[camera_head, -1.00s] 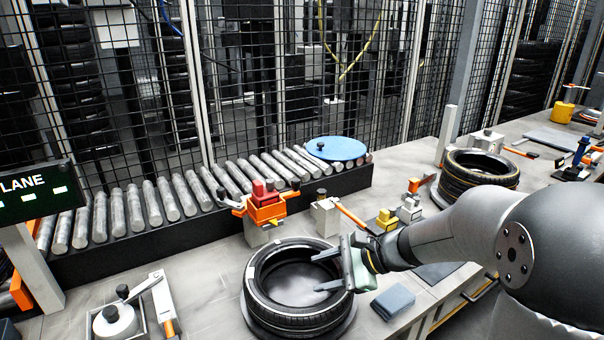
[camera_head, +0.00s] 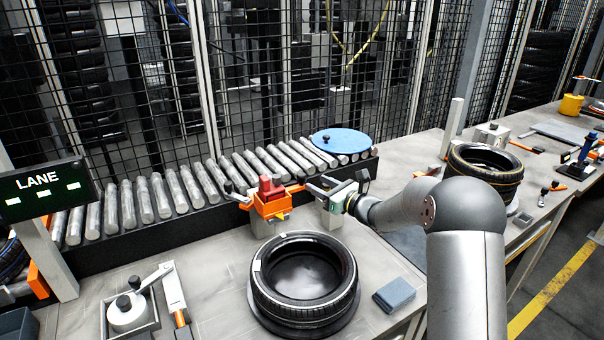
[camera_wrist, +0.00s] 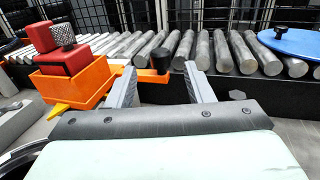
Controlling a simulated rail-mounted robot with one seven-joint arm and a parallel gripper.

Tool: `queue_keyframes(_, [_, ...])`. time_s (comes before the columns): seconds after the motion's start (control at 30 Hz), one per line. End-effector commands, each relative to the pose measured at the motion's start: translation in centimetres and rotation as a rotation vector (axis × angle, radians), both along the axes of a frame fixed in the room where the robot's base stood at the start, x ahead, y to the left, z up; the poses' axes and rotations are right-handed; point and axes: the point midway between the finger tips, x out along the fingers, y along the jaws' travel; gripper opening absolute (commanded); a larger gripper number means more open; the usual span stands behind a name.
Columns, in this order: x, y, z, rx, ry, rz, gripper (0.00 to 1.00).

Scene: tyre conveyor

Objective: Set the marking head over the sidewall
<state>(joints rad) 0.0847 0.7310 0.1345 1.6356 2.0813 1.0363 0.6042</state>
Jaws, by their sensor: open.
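The marking head (camera_head: 272,206) is an orange body with a red block on top and a yellow pointer, on a grey post behind the tyre's far rim. A black-knobbed arm sticks out on each side. The tyre (camera_head: 262,292) lies flat on a round stand, with a pale mark on its left sidewall. My gripper (camera_head: 314,184) is open, just right of the marking head. In the wrist view the marking head (camera_wrist: 75,85) is at the left, and its right arm's black knob (camera_wrist: 160,58) appears between the tips of my open gripper (camera_wrist: 160,72). Contact cannot be told.
A roller conveyor (camera_head: 160,197) with a blue disc (camera_head: 340,142) runs behind, before a mesh fence. A grey block (camera_head: 334,216) stands under my gripper. A blue-grey pad (camera_head: 395,294) lies right of the tyre. A lever unit (camera_head: 128,312) is front left; another tyre (camera_head: 487,172) is back right.

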Motion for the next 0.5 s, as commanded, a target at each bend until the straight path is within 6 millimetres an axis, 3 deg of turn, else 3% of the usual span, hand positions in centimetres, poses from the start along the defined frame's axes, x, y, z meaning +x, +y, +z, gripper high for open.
queue_keyframes(0.2, [2.8,3.6,0.2,-0.001,-0.002,0.003,0.47])
queue_keyframes(0.5, [4.8,5.7,0.1,-0.001,-0.002,0.000,0.47])
